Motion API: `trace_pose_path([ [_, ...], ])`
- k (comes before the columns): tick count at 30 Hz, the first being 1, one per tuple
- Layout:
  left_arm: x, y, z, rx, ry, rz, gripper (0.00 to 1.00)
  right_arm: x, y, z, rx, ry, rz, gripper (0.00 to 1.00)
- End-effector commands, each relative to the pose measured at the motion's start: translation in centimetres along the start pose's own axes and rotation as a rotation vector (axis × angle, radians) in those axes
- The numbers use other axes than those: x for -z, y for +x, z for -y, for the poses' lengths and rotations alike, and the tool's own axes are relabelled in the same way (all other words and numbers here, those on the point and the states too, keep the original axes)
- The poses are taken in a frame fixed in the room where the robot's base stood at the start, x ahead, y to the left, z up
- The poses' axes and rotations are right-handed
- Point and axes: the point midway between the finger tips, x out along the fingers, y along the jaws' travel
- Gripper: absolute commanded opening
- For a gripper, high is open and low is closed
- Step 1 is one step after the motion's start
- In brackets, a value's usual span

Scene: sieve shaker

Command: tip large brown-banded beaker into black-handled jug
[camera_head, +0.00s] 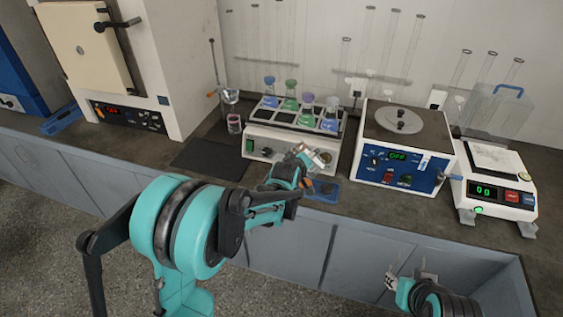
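My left gripper (308,160) is in front of the flask shaker, above the counter's front edge. A small pale, glassy shape with a tan-brown edge (324,157) shows at its fingertips. It may be the brown-banded beaker, but I cannot tell whether the fingers are shut on it. A clear glass vessel (229,97) stands left of the shaker, behind a small beaker with a reddish band (234,124). I cannot make out a black handle on any vessel. My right gripper (409,278) is low at the lower right, in front of the cabinets, fingers apart and empty.
The flask shaker (262,142) carries several coloured flasks. A blue-fronted device (393,178) and a balance reading 0 g (492,193) stand to its right. A blue tray (326,191) lies near the counter edge. A dark mat (205,160) lies bare at left, beside a large oven (130,60).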

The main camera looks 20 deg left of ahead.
Motion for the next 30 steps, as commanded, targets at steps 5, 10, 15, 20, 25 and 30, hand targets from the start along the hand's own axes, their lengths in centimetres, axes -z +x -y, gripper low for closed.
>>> trace_pose_path([
  [5, -0.03, 0.05, 0.04, -0.009, -0.02, 0.009, 0.16, -0.04, 0.06, 0.0, 0.0, 0.0, 0.0, 0.35],
  [10, -0.08, 0.08, 0.07, -0.017, -0.04, 0.018, 0.16, -0.07, 0.1, 0.0, 0.0, 0.0, 0.0, 0.35],
  [15, -0.1, 0.11, 0.11, -0.025, -0.061, 0.026, 0.16, -0.1, 0.14, 0.0, 0.0, 0.0, 0.0, 0.35],
  [20, -0.03, 0.06, 0.05, -0.032, -0.078, 0.034, 0.16, -0.06, 0.08, 0.0, 0.0, 0.0, 0.0, 0.35],
  [25, 0.05, -0.04, -0.06, -0.04, -0.099, 0.043, 0.16, 0.01, -0.01, 0.0, 0.0, 0.0, 0.0, 0.35],
  [30, 0.11, -0.12, -0.19, -0.048, -0.118, 0.052, 0.16, 0.06, -0.09, 0.0, 0.0, 0.0, 0.0, 0.35],
])
